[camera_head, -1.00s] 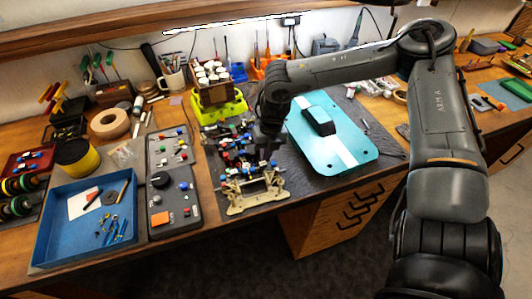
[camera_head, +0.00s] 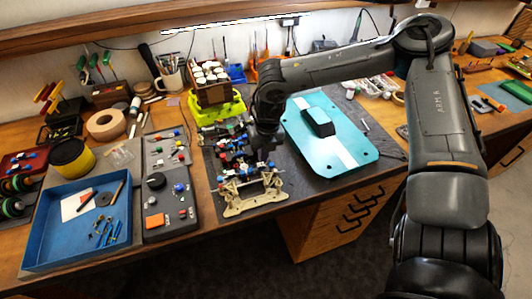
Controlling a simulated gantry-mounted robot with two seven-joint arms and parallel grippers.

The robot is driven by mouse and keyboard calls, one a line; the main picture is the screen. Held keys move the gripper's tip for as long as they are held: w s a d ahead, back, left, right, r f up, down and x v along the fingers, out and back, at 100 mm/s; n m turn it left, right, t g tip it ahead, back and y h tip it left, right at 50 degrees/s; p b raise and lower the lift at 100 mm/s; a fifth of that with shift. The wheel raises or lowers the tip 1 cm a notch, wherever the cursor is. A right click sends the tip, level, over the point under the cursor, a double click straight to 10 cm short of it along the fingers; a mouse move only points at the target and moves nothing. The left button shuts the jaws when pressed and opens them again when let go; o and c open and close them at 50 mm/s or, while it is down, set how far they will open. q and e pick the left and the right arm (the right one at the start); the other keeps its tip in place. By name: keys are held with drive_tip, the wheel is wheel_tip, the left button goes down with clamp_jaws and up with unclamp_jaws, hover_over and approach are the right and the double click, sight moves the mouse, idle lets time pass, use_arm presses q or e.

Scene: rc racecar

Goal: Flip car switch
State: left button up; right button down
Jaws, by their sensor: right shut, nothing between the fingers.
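The car chassis (camera_head: 240,190) sits on the dark mat in the middle of the bench, with its tan frame end toward the front edge. Small blue, red and white parts show on it. I cannot make out the switch. My right gripper (camera_head: 264,150) points down over the chassis, at its right side, shut and empty. Its fingertips are dark and small, and I cannot tell whether they touch the car. The teal car body (camera_head: 300,135) with a white stripe lies on the mat to the right of the chassis. My left gripper is out of view.
A blue tray (camera_head: 35,243) with tools stands at the front left. Grey panels with knobs (camera_head: 152,220) lie between tray and chassis. A yellow-green holder (camera_head: 228,108) with a wooden box (camera_head: 212,92) stands behind the chassis. My right arm crosses above the teal body.

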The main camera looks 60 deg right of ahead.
drive_tip(key=shift+w+a+r+p, duration=0.15)
drive_tip(key=shift+p, duration=0.25)
wheel_tip(320, 180, up, 4)
drive_tip(key=p, duration=0.3)
wheel_tip(320, 180, up, 10)
drive_tip(key=s+d, duration=0.1)
drive_tip(key=shift+s+d+f, duration=0.2)
drive_tip(key=shift+d, duration=0.05)
